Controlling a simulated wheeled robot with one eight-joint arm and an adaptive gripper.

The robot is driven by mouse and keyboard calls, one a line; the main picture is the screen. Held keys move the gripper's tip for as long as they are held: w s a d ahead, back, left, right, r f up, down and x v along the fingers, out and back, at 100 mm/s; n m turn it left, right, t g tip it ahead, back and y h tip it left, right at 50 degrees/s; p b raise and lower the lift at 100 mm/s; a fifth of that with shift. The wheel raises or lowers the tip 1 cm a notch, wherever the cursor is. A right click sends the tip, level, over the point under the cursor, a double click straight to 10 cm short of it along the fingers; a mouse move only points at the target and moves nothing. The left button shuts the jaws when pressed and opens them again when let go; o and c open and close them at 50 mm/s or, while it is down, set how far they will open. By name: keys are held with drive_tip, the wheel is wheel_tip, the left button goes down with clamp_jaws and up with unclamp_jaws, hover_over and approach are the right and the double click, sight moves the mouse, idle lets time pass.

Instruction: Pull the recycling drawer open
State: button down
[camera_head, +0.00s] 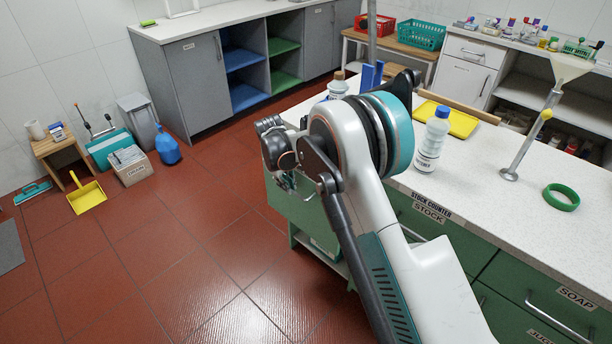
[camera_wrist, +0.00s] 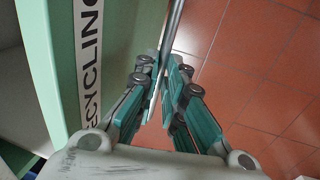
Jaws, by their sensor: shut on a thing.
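In the head view my arm covers much of this spot, and the gripper (camera_head: 286,181) shows only in part beside the green counter end. I cannot tell how far the drawer stands open.
A stock counter (camera_head: 480,200) bears a white bottle (camera_head: 431,145), a yellow tray (camera_head: 450,120) and a green ring (camera_head: 561,197). The red tiled floor left of my gripper is clear. A yellow dustpan (camera_head: 86,197) and a cardboard box (camera_head: 130,168) lie farther left.

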drive_tip(key=s+a, duration=1.3)
drive_tip(key=s, duration=0.4)
drive_tip(key=shift+a, duration=0.1)
drive_tip(key=c, duration=1.7)
unclamp_jaws()
drive_tip(key=r, duration=0.4)
drive_tip(key=s+a+r, duration=0.1)
drive_tip(key=r, duration=0.6)
drive_tip(key=shift+s+a+r, duration=0.25)
drive_tip(key=shift+s+r, duration=0.15)
